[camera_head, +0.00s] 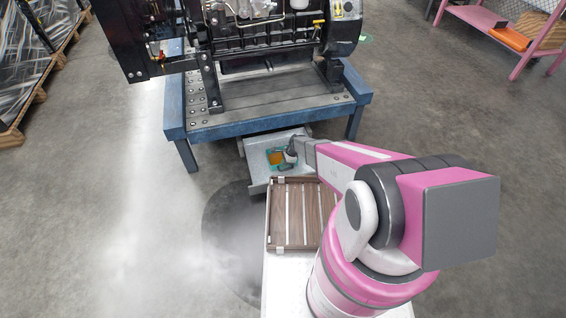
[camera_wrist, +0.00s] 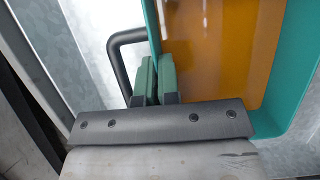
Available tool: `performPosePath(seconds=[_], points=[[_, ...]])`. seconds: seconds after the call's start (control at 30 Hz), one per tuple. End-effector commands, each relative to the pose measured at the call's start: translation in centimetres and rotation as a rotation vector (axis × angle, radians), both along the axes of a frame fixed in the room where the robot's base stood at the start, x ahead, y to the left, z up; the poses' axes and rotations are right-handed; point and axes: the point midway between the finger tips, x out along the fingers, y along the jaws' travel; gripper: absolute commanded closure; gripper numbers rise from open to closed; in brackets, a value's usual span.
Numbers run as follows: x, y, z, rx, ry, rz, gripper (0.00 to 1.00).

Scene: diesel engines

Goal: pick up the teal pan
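The teal pan (camera_head: 283,166) lies in a grey metal drawer below the workbench, with an amber-orange inside. In the wrist view the teal pan (camera_wrist: 297,75) fills the upper right, and a dark looped handle (camera_wrist: 113,60) stands at its left side. My gripper (camera_head: 290,156) is down at the pan. In the wrist view the green finger pads of my gripper (camera_wrist: 156,78) are close together, and the pan's left wall runs down between them. They look shut on that wall; the lower contact is hidden by the gripper body.
The grey drawer (camera_head: 257,166) sticks out under the blue workbench (camera_head: 270,122), which bears a diesel engine (camera_head: 265,30). A slatted wooden tray (camera_head: 291,215) sits on my base in front of the drawer. A pink shelf (camera_head: 480,18) stands far right; open floor lies on both sides.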

Motion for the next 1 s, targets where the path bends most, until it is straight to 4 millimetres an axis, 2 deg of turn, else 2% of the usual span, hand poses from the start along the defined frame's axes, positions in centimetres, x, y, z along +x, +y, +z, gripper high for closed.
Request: performPosePath(seconds=[0.37,0.83,1.0], points=[[0.0,0.0,0.9,0.0,-0.001,0.0,1.0],[-0.1,0.0,4.3,0.0,0.0,0.0,1.0],[-1.1,0.8,4.9,0.0,0.0,0.001,1.0]])
